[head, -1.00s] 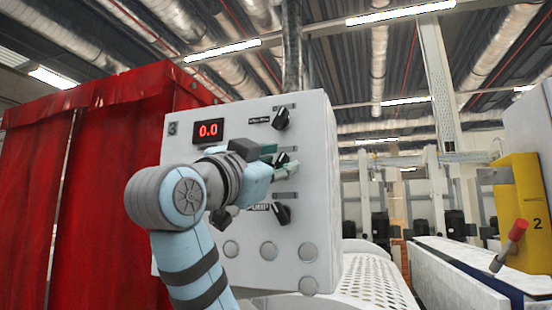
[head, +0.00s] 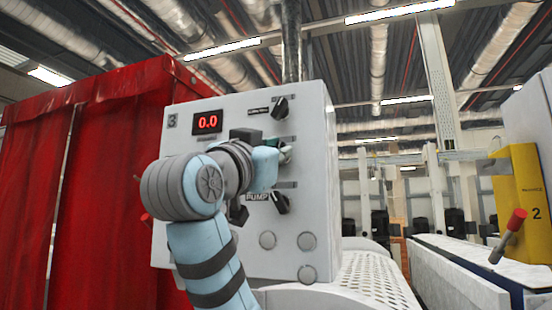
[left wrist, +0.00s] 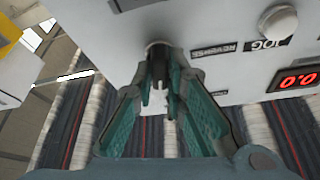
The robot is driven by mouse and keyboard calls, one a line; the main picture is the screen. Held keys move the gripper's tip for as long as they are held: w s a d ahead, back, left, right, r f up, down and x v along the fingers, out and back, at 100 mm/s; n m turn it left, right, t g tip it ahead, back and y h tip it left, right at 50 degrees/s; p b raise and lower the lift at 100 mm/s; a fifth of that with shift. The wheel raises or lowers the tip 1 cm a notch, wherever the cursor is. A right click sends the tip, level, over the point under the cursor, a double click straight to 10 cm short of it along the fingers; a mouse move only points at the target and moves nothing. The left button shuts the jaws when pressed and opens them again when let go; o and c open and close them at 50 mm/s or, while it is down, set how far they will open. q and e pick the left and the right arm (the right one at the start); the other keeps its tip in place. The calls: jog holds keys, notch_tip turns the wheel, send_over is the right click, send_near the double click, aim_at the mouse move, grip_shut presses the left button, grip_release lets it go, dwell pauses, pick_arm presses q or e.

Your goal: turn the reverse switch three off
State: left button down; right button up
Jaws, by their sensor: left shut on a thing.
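The white control panel (head: 305,125) marked 3 stands in front of me in the head view. My left gripper (head: 284,152) is at the panel's middle right, between an upper and a lower black knob. In the left wrist view, my left gripper (left wrist: 163,68) is closed around the reverse switch (left wrist: 157,46), beside the REVERSE label (left wrist: 213,48). Only the switch's round base shows past the fingertips; its pointing direction is hidden. In the head view the gripper covers this switch. My right gripper is in neither view.
An upper black knob (head: 280,107) and the PUMP knob (head: 281,203) sit close above and below the gripper. The display (head: 208,122) reads 0.0. A red curtain (head: 100,170) hangs left. A red-handled lever (head: 514,223) and a yellow post (head: 520,185) stand right.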

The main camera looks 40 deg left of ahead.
pick_arm(q)
jog(key=shift+d+n+g+y+b, duration=0.15)
jog(key=shift+n+g+y, duration=0.65)
jog(key=shift+n, duration=1.4)
jog(key=shift+a+n+g+y+b, duration=0.1)
jog(key=shift+n+g+y+b, duration=0.2)
jog(key=shift+n+y, duration=1.45)
jog(key=shift+d+n+g+y+b, duration=0.15)
jog(key=shift+n+g+y, duration=0.4)
jog(key=shift+n, duration=2.1)
jog(key=shift+a, duration=0.1)
jog(key=c, duration=1.6)
grip_release()
